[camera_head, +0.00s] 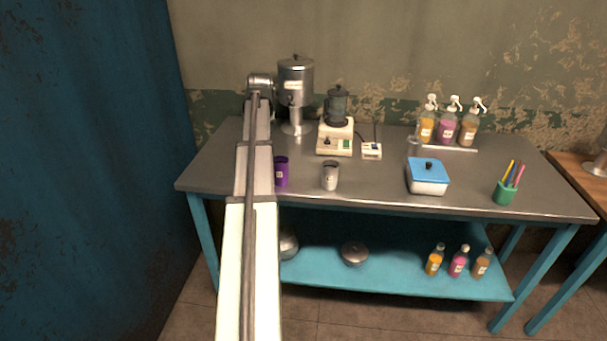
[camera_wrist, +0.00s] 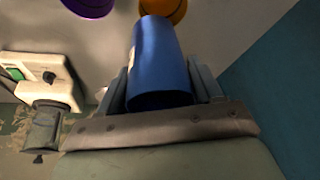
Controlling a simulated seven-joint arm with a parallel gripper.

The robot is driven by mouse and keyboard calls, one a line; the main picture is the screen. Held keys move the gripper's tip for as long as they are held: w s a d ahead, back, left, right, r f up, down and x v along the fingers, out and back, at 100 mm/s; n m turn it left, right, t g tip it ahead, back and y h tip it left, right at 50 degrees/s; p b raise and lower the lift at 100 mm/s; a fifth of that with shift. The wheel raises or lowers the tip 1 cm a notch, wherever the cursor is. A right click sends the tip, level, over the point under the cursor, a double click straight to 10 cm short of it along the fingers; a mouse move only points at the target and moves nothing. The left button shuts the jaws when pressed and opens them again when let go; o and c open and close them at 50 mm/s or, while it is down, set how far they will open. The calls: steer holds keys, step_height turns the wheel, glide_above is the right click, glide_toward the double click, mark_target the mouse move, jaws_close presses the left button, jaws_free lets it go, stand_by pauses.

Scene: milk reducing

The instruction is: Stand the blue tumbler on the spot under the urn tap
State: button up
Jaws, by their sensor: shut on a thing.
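The blue tumbler (camera_wrist: 160,60) is between the two fingers of my gripper (camera_wrist: 162,84) in the wrist view, one finger on each side of it. In the head view my arm hides the gripper and the tumbler. The steel urn (camera_head: 295,82) stands on a pedestal at the back left of the table, right beside the end of my arm. Its tap and the spot under it cannot be made out.
A purple cup (camera_head: 281,172) and a grey cup (camera_head: 330,176) stand near the front edge. An orange round thing (camera_wrist: 168,10) shows beyond the tumbler. A blender (camera_head: 337,125) stands right of the urn. A blue-lidded box (camera_head: 427,176) is farther right.

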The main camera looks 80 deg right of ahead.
steer(key=s+d+f+m+g, duration=0.1)
steer(key=s+d+m, duration=0.3)
steer(key=s, duration=1.1)
steer(key=shift+n, duration=0.6)
steer(key=shift+w+d+f, duration=0.1)
steer(key=shift+d+f, duration=0.05)
steer(key=shift+f, duration=1.55)
steer(key=shift+s+d+f, duration=0.1)
steer(key=shift+d+f, duration=0.1)
steer(key=shift+f, duration=1.55)
steer(key=shift+w+d+f, duration=0.1)
steer(key=shift+d+f, duration=0.05)
steer(key=shift+f, duration=1.55)
steer(key=o, duration=1.1)
steer(key=shift+f, duration=0.1)
steer(key=shift+c, duration=0.2)
